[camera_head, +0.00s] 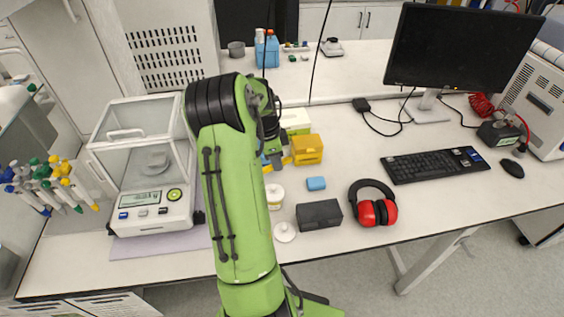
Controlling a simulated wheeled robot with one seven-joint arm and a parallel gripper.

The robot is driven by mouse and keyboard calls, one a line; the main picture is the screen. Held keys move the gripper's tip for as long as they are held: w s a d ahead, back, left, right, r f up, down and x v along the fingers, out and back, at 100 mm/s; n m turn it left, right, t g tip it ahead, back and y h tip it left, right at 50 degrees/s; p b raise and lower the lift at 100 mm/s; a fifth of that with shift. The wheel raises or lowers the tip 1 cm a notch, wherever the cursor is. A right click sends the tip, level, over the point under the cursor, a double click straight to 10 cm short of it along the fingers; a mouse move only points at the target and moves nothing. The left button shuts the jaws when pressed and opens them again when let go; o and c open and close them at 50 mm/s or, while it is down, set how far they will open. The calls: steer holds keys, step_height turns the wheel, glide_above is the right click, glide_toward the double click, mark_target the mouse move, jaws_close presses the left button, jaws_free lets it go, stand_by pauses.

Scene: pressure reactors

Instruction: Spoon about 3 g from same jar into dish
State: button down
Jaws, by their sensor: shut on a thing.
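A white jar (275,196) stands open-looking on the bench, just right of my green arm and partly hidden by it. A round white lid (284,232) lies in front of it. A balance (150,212) with a glass draft shield stands to the left. A small pale dish (155,162) sits on its pan inside the shield. My gripper (273,158) is beyond the jar, near the yellow boxes, mostly hidden by my arm. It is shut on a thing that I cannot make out. No spoon can be told apart here.
Pipettes (50,184) stand at far left. A keyboard (434,165) and monitor (464,48) are at right. Bench between earmuffs and keyboard is clear.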

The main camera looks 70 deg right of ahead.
steer(key=shift+f+b, duration=1.2)
steer(key=shift+f, duration=0.35)
steer(key=shift+f+b, duration=0.75)
steer(key=shift+f, duration=0.2)
steer(key=shift+r, duration=0.1)
